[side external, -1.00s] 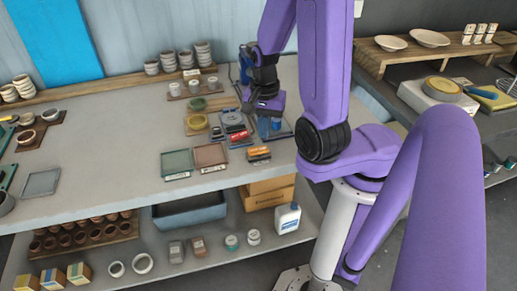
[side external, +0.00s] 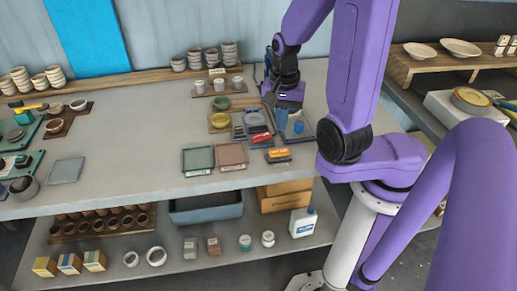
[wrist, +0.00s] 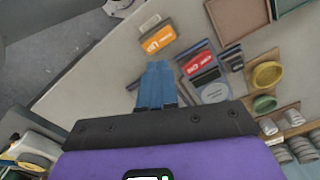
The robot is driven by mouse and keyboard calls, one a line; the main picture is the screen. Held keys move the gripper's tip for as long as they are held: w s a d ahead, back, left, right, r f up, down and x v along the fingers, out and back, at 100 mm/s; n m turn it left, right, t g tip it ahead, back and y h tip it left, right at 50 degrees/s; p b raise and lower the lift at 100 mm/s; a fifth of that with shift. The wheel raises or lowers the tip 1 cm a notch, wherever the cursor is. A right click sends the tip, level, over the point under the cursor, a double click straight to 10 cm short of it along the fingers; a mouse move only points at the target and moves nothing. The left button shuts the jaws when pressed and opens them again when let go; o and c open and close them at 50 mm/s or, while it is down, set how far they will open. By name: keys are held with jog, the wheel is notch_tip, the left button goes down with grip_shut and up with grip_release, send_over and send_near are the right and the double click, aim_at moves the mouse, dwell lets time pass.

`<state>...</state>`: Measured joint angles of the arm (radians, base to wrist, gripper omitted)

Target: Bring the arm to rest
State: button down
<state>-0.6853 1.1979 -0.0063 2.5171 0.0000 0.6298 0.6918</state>
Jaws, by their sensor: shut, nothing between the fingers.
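My gripper (side external: 282,124) hangs over the right part of the workbench (side external: 120,155), with its blue fingers pointing down. In the wrist view the blue fingers of my gripper (wrist: 157,68) are together, with nothing held between them. The fingertips look close to a group of small trays and boxes. An orange box (side external: 278,154) and a red box (side external: 261,138) lie to their front left. I cannot tell the exact height above the bench. My purple arm stands at the right and hides part of the bench edge.
A yellow dish (side external: 219,119) and a green dish (side external: 221,103) stand left of my gripper. Green (side external: 198,158) and brown (side external: 232,154) trays lie near the front edge. Stacked bowls (side external: 228,54) line the back shelf. The bench's left middle is mostly clear.

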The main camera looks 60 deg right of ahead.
jog(key=w+a+r+n, duration=0.2)
jog(key=a+r+n, duration=0.3)
jog(key=n, duration=1)
jog(key=s+a+r+n, duration=0.1)
jog(key=s+a+n, duration=0.1)
jog(key=s+n, duration=0.9)
jog(key=s, duration=0.3)
jog(key=shift+w+n, duration=0.15)
jog(key=shift+n, duration=0.15)
